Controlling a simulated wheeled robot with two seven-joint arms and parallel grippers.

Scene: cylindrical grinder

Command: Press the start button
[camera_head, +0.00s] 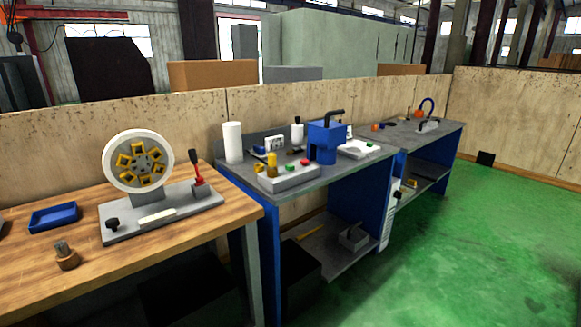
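Further back right, a white flat unit (358,149) carries another small green spot (369,143). No lettering is readable, so I cannot tell which one is the start button. Neither of my grippers is in view, and nothing touches the buttons.
A blue machine (324,141) with a dark handle stands right behind the box. A white cylinder (232,142) is at the back left. A wooden bench (185,234) at left holds a round wheel fixture (138,160) and blue tray (54,216). Green floor (470,260) is open at right.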

